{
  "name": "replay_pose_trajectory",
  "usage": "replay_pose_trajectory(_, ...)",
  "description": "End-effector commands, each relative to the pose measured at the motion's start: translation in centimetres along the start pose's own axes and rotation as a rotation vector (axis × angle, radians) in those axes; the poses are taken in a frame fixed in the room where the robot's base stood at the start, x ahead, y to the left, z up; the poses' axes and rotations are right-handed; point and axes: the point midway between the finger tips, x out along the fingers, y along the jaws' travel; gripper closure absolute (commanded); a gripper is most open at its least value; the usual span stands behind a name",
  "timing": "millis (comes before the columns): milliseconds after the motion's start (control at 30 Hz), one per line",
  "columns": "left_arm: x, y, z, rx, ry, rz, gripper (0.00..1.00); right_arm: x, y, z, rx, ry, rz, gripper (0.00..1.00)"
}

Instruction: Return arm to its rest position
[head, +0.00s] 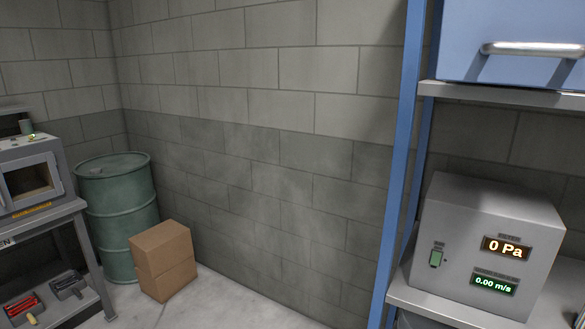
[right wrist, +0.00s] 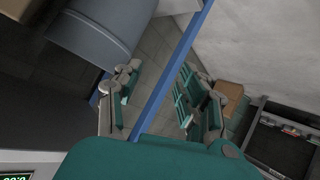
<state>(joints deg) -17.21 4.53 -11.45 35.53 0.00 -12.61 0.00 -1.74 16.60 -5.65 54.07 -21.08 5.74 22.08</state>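My right gripper (right wrist: 157,92) shows in the right wrist view with its two green-padded fingers spread apart. Nothing is held between them. The shelf's blue post (right wrist: 172,70) crosses the view behind the gap between the fingers; I cannot tell how far it is from them. Neither gripper shows in the head view, and my left gripper is in no view.
A grey meter box (head: 485,245) reading 0 Pa and 0.00 m/s stands on the blue-posted shelf at right, below a blue container (head: 510,35). A green drum (head: 118,215), cardboard boxes (head: 163,258) and a bench (head: 75,208) are at left. Floor shows between.

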Motion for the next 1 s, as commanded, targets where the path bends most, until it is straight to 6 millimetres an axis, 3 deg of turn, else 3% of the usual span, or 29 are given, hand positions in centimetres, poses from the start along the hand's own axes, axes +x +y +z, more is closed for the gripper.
replay_pose_trajectory(33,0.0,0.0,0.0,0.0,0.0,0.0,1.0,-1.0,-2.0,3.8,0.012,-0.079,-0.014,0.6)
replay_pose_trajectory(200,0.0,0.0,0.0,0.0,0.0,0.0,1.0,-5.5,-7.9,14.6,0.033,-0.323,-0.061,0.6)
replay_pose_trajectory(400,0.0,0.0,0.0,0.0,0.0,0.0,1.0,-13.3,-14.9,25.4,0.045,-0.599,-0.143,0.6)
replay_pose_trajectory(500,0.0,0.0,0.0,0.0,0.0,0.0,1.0,-17.3,-17.9,29.2,0.047,-0.711,-0.185,0.6)
replay_pose_trajectory(700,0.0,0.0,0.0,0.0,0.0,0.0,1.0,-22.6,-21.2,33.2,0.049,-0.844,-0.241,0.6)
replay_pose_trajectory(1000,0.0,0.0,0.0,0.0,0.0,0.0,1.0,-23.5,-21.8,33.9,0.048,-0.867,-0.252,0.6)
